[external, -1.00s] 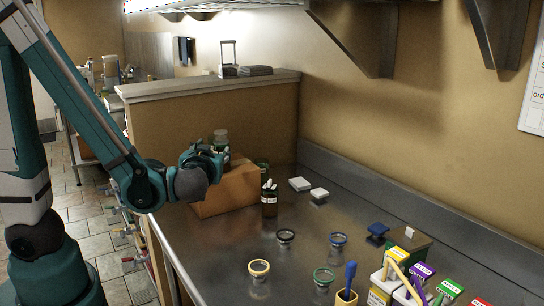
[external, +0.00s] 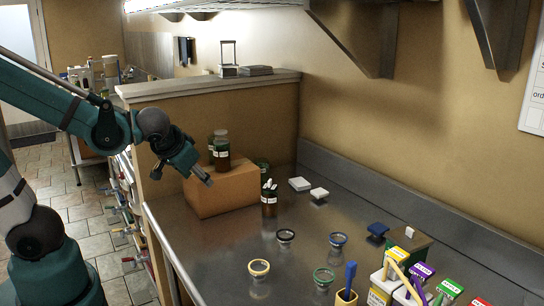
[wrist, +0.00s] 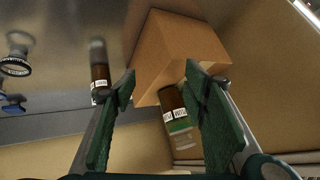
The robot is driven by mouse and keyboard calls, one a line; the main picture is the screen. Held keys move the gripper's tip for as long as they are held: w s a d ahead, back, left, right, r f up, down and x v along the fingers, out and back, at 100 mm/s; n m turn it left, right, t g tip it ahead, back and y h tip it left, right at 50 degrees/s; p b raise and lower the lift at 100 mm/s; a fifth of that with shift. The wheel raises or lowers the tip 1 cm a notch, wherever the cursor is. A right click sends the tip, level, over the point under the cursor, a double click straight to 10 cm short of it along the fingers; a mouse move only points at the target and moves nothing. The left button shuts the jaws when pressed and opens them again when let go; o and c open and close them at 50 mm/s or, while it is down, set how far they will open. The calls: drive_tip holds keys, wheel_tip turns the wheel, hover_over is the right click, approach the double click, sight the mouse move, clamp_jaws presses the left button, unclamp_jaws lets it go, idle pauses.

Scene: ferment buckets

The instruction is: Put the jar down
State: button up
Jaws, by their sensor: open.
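Two dark jars with white labels stand upright close together on top of a cardboard box. The front jar (external: 222,152) is near the box's middle; the other jar (external: 211,148) is partly hidden behind it. My gripper (external: 183,175) is open and empty, left of the box and apart from the jars. In the wrist view, a jar with a white and green label (wrist: 178,120) shows beyond and between my open fingers (wrist: 160,80); I cannot tell which of the two it is.
The cardboard box (external: 225,190) stands on the steel counter by the low wall. A dark jar with white sticks (external: 269,201) stands right of it, with another jar (external: 262,170) behind. Several ringed lids (external: 285,236) and small cartons lie farther right. The counter's front left is clear.

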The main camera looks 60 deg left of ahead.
drive_tip(key=s+d+r+m+t+h, duration=0.1)
drive_tip(key=s+d+r+m+h, duration=0.2)
drive_tip(key=d, duration=0.4)
drive_tip(key=s+r+h, duration=0.1)
drive_tip(key=s+h, duration=0.1)
drive_tip(key=shift+s+d+r+h, duration=0.15)
drive_tip(key=shift+s+d+h, duration=0.15)
drive_tip(key=shift+s, duration=0.1)
wheel_tip(320, 180, down, 12)
drive_tip(key=b, duration=1.1)
drive_tip(key=shift+r, duration=0.25)
idle(4.8)
